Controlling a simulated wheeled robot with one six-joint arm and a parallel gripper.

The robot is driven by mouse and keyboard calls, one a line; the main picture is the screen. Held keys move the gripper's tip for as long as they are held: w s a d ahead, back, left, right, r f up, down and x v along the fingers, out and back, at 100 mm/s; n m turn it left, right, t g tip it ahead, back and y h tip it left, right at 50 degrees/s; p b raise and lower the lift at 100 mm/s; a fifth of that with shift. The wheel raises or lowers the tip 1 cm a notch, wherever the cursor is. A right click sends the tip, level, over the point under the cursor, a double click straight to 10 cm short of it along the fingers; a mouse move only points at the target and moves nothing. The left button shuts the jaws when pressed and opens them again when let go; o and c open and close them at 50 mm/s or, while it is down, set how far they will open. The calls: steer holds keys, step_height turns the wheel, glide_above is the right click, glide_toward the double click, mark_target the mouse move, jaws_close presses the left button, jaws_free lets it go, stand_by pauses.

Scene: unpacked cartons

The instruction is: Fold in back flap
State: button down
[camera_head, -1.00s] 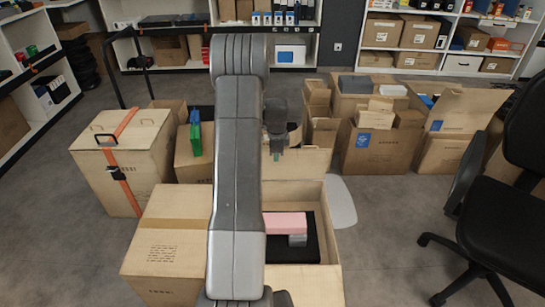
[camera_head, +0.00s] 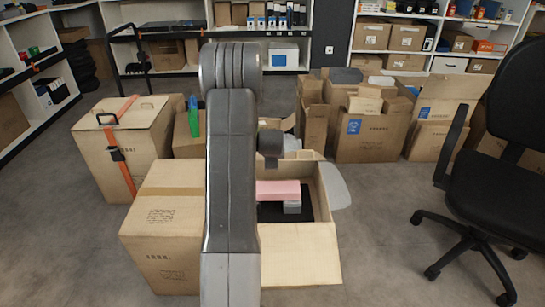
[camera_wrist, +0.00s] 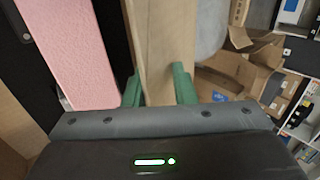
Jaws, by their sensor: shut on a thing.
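The open carton (camera_head: 325,208) stands right of my arm in the head view. Its back flap (camera_head: 311,158) rises at the rear edge, partly hidden by my arm. My gripper (camera_head: 270,160) is at that rear edge, its fingertips hidden in the head view. In the wrist view, the green fingers of my gripper (camera_wrist: 158,88) are shut on a cardboard strip, which looks like the back flap (camera_wrist: 160,40). A pink block (camera_head: 278,191) lies inside the carton on a black surface. The block also shows in the wrist view (camera_wrist: 75,50), left of the strip.
A closed carton (camera_head: 165,225) stands left of the open one. The front flap (camera_head: 300,255) hangs outward. A grey rounded panel (camera_head: 333,186) sticks out at the right. Several cartons (camera_head: 365,140) stand behind, and an office chair (camera_head: 510,170) stands right. Floor between is clear.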

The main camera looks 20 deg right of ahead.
steer(key=f, duration=0.1)
steer(key=s+f, duration=0.1)
steer(key=f, duration=0.2)
steer(key=shift+s+a+b, duration=0.25)
steer(key=shift+s+b, duration=0.1)
steer(key=shift+s+f+b, duration=0.1)
steer(key=shift+f+b, duration=0.25)
steer(key=shift+f, duration=0.45)
steer(key=c, duration=1.3)
jaws_free()
steer(key=shift+c, duration=0.2)
steer(key=shift+w+f, duration=0.1)
steer(key=shift+w, duration=0.1)
steer(key=shift+c, duration=1.4)
